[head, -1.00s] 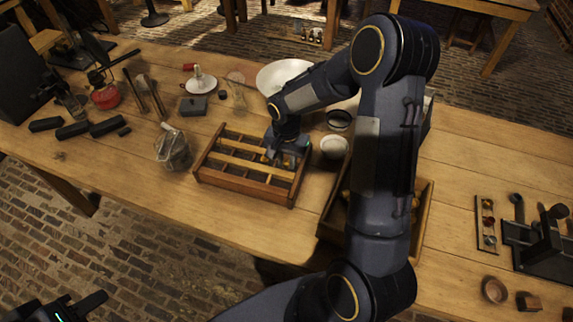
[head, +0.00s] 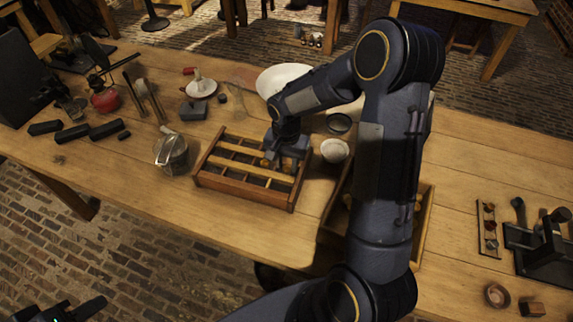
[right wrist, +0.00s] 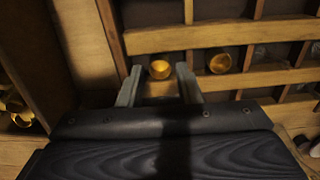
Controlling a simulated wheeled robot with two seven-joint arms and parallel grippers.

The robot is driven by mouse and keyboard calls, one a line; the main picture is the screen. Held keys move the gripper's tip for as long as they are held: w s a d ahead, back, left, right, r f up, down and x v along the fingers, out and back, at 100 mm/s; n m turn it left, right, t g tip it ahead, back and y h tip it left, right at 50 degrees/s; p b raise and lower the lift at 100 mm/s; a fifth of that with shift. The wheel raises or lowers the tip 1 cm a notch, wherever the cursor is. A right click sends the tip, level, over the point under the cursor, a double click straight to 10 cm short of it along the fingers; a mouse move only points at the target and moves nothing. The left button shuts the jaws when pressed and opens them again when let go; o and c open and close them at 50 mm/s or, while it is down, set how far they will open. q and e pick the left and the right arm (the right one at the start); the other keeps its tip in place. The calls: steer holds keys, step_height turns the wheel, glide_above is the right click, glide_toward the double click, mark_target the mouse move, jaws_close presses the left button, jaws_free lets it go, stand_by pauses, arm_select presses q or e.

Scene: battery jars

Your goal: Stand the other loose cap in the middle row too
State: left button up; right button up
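The divided wooden tray (head: 240,187) stands mid-table, with light slats running along its rows. In the right wrist view, one brass cap (right wrist: 160,69) sits between my right gripper's (right wrist: 159,72) fingertips, with a gap on each side. A second brass cap (right wrist: 220,63) stands to its right, in the band between two slats (right wrist: 225,37). Both look like open round cups. In the head view my right gripper (head: 282,160) is over the tray's right part and hides some compartments. My left gripper (head: 75,311) is at the bottom left corner, partly cut off, away from the table.
A box (head: 421,222) holding brass pieces (right wrist: 22,119) is right of the tray, partly behind my right arm. A white cup (head: 334,150) stands close to the tray's right end. A glass jar (head: 171,152) is left of it. The table's front left is clear.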

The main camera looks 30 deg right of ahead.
step_height(320, 180, up, 10)
steer(key=s+a+r+n+t+y, duration=0.1)
steer(key=s+a+r+n+t, duration=0.1)
steer(key=s, duration=0.5)
steer(key=s+a+r+n+t+y, duration=0.1)
steer(key=s+a+r+n, duration=0.1)
steer(key=s, duration=0.5)
steer(key=s+a+r+n+t+y, duration=0.1)
steer(key=s+a+r+n+t, duration=0.1)
steer(key=s, duration=0.6)
steer(key=shift+a+r+n+t+y, duration=0.35)
steer(key=shift+a+r+n, duration=0.3)
steer(key=shift+n, duration=0.45)
steer(key=shift+s, duration=0.1)
